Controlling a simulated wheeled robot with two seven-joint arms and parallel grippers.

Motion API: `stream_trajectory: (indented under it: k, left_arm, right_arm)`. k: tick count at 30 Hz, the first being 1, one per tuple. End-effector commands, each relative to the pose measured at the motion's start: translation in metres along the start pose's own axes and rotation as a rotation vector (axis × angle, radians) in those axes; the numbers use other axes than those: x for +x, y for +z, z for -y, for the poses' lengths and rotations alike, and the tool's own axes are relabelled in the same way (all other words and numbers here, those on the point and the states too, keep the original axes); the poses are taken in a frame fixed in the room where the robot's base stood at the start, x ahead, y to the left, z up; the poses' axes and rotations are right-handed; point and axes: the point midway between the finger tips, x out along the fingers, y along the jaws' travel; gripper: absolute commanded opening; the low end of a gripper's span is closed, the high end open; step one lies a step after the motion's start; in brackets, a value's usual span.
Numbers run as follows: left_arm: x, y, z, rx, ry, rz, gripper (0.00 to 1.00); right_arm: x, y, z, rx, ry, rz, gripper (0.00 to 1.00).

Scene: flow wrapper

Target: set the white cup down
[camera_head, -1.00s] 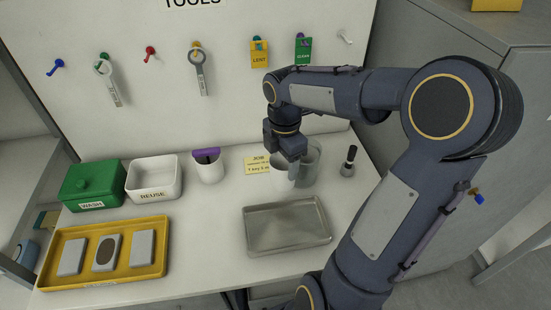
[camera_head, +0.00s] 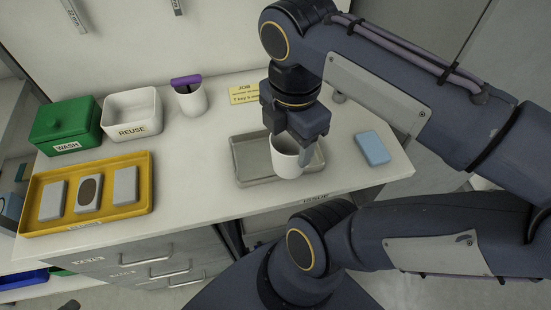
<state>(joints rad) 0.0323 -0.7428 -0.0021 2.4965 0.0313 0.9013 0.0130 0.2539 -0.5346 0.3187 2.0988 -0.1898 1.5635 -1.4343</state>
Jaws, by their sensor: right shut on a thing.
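The white cup (camera_head: 286,160) is upright over the right part of the grey metal tray (camera_head: 247,165) on the table. My right gripper (camera_head: 306,150) is shut on its rim at the right side, coming down from above. One finger shows at the cup's right edge; the other is hidden. I cannot tell whether the cup's base touches the tray. My left gripper is not in view.
A light blue block (camera_head: 373,148) lies right of the tray. On the left are a yellow tray (camera_head: 146,192) with several blocks, a green WASH box (camera_head: 65,130), a white REUSE bin (camera_head: 132,114) and another white cup (camera_head: 191,101). The front middle table is clear.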

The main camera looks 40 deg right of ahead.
Motion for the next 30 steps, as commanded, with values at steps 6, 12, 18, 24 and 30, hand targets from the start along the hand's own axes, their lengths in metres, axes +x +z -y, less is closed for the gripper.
stream_trajectory:
  k: [6,12,18,24,30]
  left_arm:
    - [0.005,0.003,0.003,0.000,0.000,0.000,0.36]
    - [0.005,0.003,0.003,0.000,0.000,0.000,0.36]
    - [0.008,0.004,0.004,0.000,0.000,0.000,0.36]
    - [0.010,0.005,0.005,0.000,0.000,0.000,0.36]
    - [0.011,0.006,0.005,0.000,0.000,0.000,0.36]
  right_arm:
    - [0.008,0.002,0.009,0.002,-0.004,-0.001,0.38]
    - [0.028,0.034,-0.023,0.005,-0.008,-0.003,0.38]
    - [0.057,0.067,-0.054,0.002,-0.008,-0.002,0.38]
    - [0.087,0.085,-0.071,0.000,-0.004,-0.001,0.38]
    - [0.099,0.092,-0.079,-0.001,-0.003,-0.001,0.38]
